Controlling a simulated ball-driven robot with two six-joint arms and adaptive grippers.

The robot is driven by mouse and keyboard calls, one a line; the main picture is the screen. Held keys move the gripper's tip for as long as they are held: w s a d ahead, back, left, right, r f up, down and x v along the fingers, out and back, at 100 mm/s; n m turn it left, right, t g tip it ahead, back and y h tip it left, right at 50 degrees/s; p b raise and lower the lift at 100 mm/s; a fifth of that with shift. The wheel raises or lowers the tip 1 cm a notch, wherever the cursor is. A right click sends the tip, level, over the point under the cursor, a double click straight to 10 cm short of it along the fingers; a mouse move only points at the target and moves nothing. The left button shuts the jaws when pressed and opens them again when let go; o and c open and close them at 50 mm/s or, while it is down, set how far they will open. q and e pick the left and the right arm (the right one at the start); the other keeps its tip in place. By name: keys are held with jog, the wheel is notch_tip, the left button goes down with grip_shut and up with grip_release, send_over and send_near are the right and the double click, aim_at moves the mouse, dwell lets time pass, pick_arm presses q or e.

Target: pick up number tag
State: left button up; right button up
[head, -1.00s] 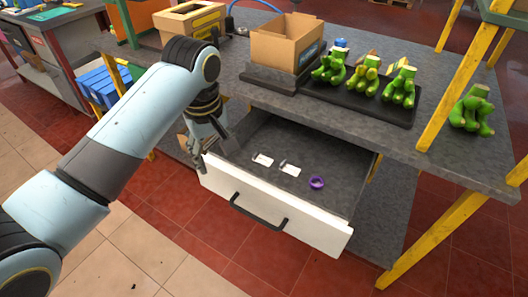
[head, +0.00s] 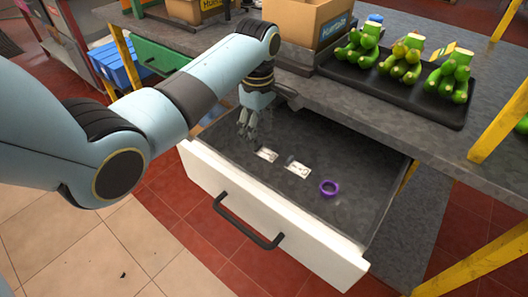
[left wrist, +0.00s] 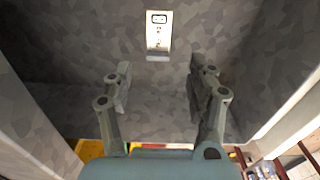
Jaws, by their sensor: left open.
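Two small white number tags lie flat in the open drawer (head: 180,190) in the head view. One tag (head: 266,155) is at the left and the other tag (head: 298,169) is to its right. My left gripper (head: 247,137) points down over the drawer, just behind and left of the left tag. In the left wrist view my left gripper (left wrist: 159,85) is open with nothing between its fingers. One tag (left wrist: 159,32) shows there beyond the fingertips, upper middle, with a dark marking on it. My right gripper is not seen.
A purple ring (head: 329,187) lies in the drawer right of the tags. The white drawer front with a black handle (head: 247,222) stands on the near side. The bench above holds a cardboard box (head: 305,22) and a black tray (head: 400,92) with green bunches.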

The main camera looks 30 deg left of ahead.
aim_at(260, 150)
pick_arm(q)
notch_tip(260, 150, down, 5)
jog(key=shift+w+f+b, duration=0.1)
jog(key=shift+b, duration=0.55)
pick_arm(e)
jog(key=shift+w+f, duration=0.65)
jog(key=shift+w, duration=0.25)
pick_arm(q)
jog(key=c, duration=0.9)
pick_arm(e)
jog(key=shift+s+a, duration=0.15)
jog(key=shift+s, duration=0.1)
